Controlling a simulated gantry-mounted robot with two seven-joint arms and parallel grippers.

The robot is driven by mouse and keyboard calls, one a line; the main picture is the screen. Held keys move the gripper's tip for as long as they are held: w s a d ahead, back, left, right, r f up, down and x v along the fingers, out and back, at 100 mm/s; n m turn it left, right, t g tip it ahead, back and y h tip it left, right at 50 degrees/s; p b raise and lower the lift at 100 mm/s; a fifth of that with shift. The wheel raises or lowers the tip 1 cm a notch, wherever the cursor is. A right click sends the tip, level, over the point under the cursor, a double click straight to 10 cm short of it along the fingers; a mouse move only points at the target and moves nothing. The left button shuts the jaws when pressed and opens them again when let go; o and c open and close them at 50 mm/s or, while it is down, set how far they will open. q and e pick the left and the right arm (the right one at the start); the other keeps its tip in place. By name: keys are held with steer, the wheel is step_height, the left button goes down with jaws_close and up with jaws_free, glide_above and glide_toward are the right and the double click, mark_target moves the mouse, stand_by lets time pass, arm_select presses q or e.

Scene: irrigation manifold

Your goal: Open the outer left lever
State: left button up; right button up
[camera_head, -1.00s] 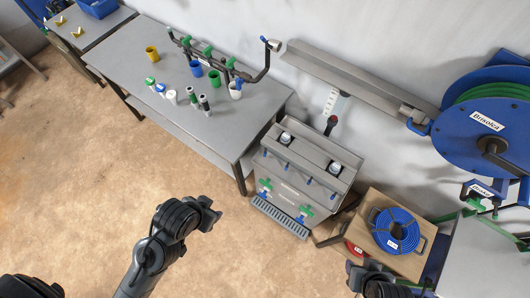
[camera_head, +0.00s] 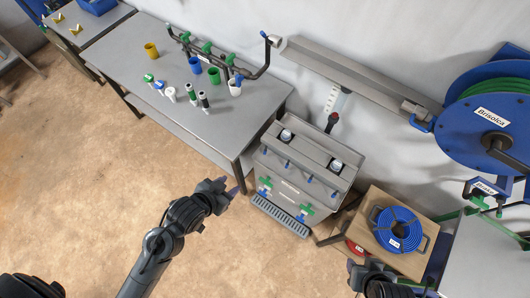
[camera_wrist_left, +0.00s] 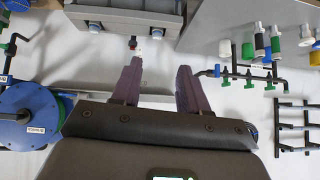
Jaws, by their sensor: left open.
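A dark pipe manifold (camera_head: 218,61) with several green valve levers and blue parts stands at the back of the grey table; it also shows at the right of the left wrist view (camera_wrist_left: 240,76). A grey cabinet (camera_head: 306,166) carries green cross-shaped fittings low on its front, a left one (camera_head: 265,184) and a right one (camera_head: 305,210), with small blue levers near them. I cannot tell which lever is the outer left one. My left gripper (camera_head: 231,187) is open and empty, left of the cabinet front, apart from it. My right gripper (camera_head: 372,278) is partly visible at the bottom edge; its jaws are unclear.
Cups and bottles stand on the grey table (camera_head: 150,80). A blue hose coil (camera_head: 398,229) lies on a wooden stand right of the cabinet. A large blue hose reel (camera_head: 480,130) is on the wall. The floor left of the cabinet is clear.

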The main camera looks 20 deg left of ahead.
arm_select(q)
steer(key=w+f+t+h+b, duration=0.15)
steer(key=w+f+b, duration=0.25)
steer(key=f+b, duration=0.4)
steer(key=w+a+f+t+b, duration=0.1)
steer(key=w+f+t+b, duration=0.2)
steer(key=w+f+b, duration=0.35)
steer(key=w+f+t+h+b, duration=0.1)
steer(key=w+f+t+b, duration=0.15)
steer(key=f+b, duration=0.7)
steer(key=t+b, duration=0.2)
steer(key=b, duration=2.4)
glide_toward(265, 151)
steer(key=shift+n, duration=0.3)
steer(key=b+x, duration=0.1)
steer(key=x, duration=0.2)
steer(key=b+x, duration=0.1)
steer(key=x, duration=0.2)
steer(key=f+b+x, duration=0.1)
steer(key=x, duration=0.2)
steer(key=shift+a+b, duration=0.1)
steer(key=shift+b, duration=0.25)
steer(key=shift+w+r, duration=0.15)
steer(key=shift+w, duration=0.5)
jaws_close()
